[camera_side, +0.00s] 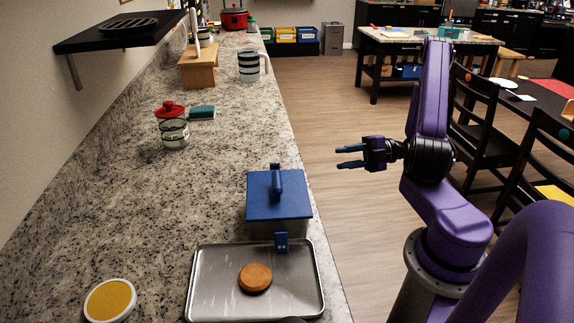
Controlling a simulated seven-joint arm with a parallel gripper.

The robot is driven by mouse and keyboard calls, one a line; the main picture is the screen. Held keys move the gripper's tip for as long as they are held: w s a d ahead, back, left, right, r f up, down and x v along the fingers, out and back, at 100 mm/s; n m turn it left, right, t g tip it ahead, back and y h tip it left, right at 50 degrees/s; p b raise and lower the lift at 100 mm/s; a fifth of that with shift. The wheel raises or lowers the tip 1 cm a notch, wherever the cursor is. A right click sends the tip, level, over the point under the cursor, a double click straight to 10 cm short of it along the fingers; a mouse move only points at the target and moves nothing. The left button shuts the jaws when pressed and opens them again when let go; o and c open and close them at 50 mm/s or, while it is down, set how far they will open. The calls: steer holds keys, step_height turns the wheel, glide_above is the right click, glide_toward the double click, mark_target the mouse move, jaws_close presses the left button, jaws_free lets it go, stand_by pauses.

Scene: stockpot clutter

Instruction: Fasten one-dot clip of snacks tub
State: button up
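A tub with a square blue lid (262,200) stands on the counter just behind a metal tray; I take it for the snacks tub, though no label is readable. A raised blue handle (277,186) is on the lid. A blue clip (281,243) hangs at the lid's front edge, with small pale marks whose count I cannot be sure of. Another blue piece (275,167) shows at the back edge. Whether either clip is fastened is unclear. My gripper (343,157) is open and empty, over the floor right of the counter, apart from the tub.
The metal tray (207,290) holds a round brown item (255,278). A yellow-topped round dish (110,300) lies at front left. Counter left of the tub is clear.

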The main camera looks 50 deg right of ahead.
steer(key=w+a+m, duration=0.2)
steer(key=w+a, duration=0.2)
steer(key=w+a+m+t, duration=0.1)
steer(key=w+a, duration=0.3)
steer(key=w+a+f+m, duration=0.1)
steer(key=w+a+m, duration=0.1)
steer(key=w+a, duration=0.2)
steer(key=shift+a+m+t+h, duration=0.25)
steer(key=shift+m+t+h, duration=0.05)
jaws_close()
